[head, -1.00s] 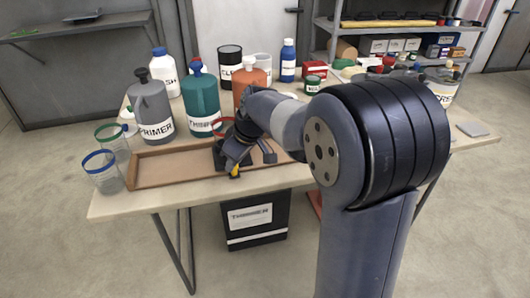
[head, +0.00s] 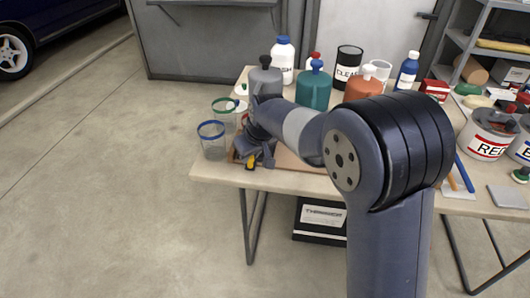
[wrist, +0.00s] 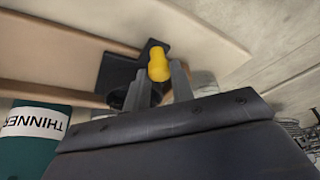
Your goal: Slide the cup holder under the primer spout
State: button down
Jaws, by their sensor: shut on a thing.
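The cup holder shows in the wrist view as a dark plate (wrist: 118,72) with a yellow grip (wrist: 159,66). My gripper (wrist: 158,88) is shut on that grip; in the head view my gripper (head: 257,158) is low at the left end of the shallow wooden tray (head: 290,160). The grey primer jug (head: 264,77) stands just behind, mostly covered by my arm. Its spout is hidden, so I cannot tell how the holder lies beneath it. Whether a cup sits in the holder is also hidden.
A clear cup with a blue rim (head: 211,142) and one with a green rim (head: 224,108) stand close left of my gripper. The teal thinner jug (head: 314,88) and orange jug (head: 364,88) stand to the right, with bottles and cans behind.

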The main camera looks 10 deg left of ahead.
jog(key=shift+a, duration=0.3)
jog(key=c, duration=1.2)
grip_release()
jog(key=shift+a, duration=0.1)
jog(key=shift+c, duration=0.2)
jog(key=p+v, duration=0.1)
jog(key=v, duration=1)
jog(key=shift+f, duration=0.25)
